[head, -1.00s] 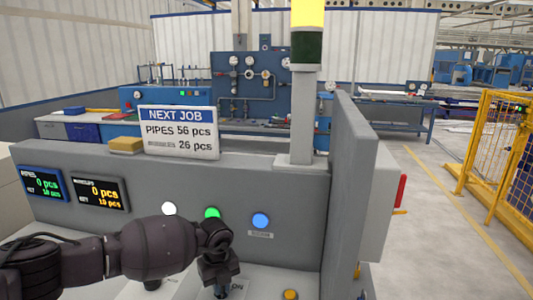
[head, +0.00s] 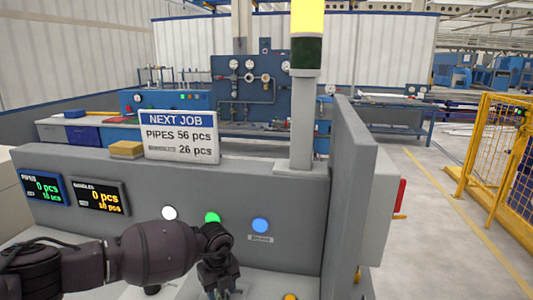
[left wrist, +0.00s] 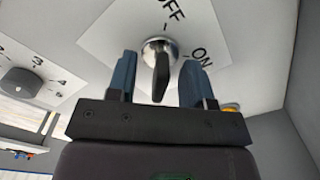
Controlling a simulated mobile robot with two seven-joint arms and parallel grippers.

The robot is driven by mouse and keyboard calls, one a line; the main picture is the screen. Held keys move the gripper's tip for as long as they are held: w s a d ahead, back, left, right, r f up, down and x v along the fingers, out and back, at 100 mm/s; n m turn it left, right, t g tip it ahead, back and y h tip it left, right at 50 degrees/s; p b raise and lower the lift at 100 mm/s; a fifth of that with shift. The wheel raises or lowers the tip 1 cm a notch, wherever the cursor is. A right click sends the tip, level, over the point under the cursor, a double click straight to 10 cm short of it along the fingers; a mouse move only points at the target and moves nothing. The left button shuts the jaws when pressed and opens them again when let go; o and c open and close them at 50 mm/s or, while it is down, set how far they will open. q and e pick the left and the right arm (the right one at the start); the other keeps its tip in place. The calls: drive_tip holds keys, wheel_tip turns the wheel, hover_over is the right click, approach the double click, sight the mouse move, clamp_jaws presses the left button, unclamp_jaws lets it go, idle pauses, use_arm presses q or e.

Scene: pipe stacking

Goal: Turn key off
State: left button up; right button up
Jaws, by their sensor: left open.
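The key switch (left wrist: 161,72) has a round silver base and a dark key grip. It sits on a white label plate (left wrist: 200,25) printed OFF and ON. My left gripper (left wrist: 158,85) is open, with one blue-grey finger on each side of the key grip. A gap shows on both sides, so neither finger seems to touch it. In the head view my left gripper (head: 219,284) points down at the console top and hides the key. My right gripper is not in view.
A dark numbered knob (left wrist: 20,83) lies left of the key in the left wrist view. The console (head: 290,215) carries white, green (head: 212,218) and blue (head: 260,225) buttons, with a tall grey side wall (head: 350,180) at right. A yellow button (head: 290,297) is near the front.

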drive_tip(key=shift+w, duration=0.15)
use_arm(q)
drive_tip(key=shift+r+p, duration=0.35)
drive_tip(key=shift+r, duration=0.1)
wheel_tip(320, 180, up, 2)
drive_tip(key=shift+r+p, duration=0.1)
drive_tip(key=shift+p, duration=0.65)
drive_tip(key=shift+r+p, duration=0.75)
drive_tip(key=shift+r, duration=0.2)
drive_tip(key=shift+r+p, duration=0.65)
drive_tip(key=shift+r, duration=0.4)
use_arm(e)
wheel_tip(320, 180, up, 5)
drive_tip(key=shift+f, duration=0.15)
